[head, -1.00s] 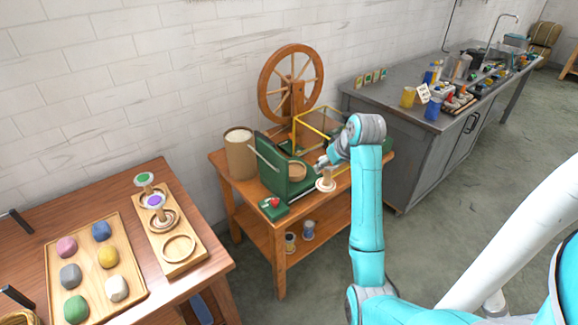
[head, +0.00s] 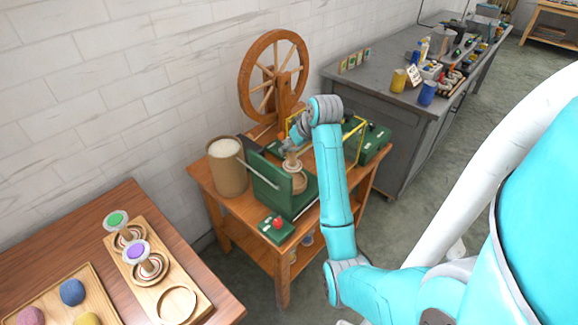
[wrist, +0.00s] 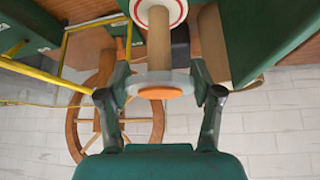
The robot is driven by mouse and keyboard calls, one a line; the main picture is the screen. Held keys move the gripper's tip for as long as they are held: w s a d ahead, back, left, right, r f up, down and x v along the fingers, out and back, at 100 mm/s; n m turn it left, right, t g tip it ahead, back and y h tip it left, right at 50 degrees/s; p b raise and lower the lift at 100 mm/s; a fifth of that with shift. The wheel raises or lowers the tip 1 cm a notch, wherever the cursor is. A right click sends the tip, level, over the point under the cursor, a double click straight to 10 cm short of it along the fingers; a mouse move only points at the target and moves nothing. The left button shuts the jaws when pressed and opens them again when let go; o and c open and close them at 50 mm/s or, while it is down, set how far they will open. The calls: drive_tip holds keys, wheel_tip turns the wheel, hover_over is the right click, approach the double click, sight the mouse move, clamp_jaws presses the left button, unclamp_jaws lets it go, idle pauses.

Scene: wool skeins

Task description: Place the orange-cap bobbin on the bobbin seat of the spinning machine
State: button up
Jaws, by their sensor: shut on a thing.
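My gripper (head: 291,149) is shut on the orange-cap bobbin (head: 292,164). In the wrist view, my gripper (wrist: 163,95) has its fingers on either side of the bobbin's pale flange with the orange cap (wrist: 160,92). The bobbin's tan shaft leads to a white far flange with a red ring. In the head view, the bobbin is upright at the round wooden bobbin seat (head: 294,182) on the green spinning machine (head: 271,186). I cannot tell whether bobbin and seat touch. The seat is hard to make out in the wrist view.
A green upright panel stands close left of the bobbin. A yellow frame (head: 352,139) is to the right and a wooden wheel (head: 273,75) behind. A tan canister (head: 227,170) stands at left. Green-cap (head: 116,220) and purple-cap (head: 137,251) bobbins stand on a wooden rack.

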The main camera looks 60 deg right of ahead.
sight(294, 161)
drive_tip(key=shift+f, duration=3.5)
drive_tip(key=shift+f, duration=0.2)
drive_tip(key=o, duration=1.1)
drive_tip(key=shift+o, duration=0.2)
drive_tip(key=shift+s+r, duration=0.2)
drive_tip(key=shift+r, duration=0.3)
drive_tip(key=v, duration=1.1)
drive_tip(key=shift+s+a+r, duration=0.1)
drive_tip(key=shift+s+a, duration=0.05)
drive_tip(key=shift+s, duration=0.05)
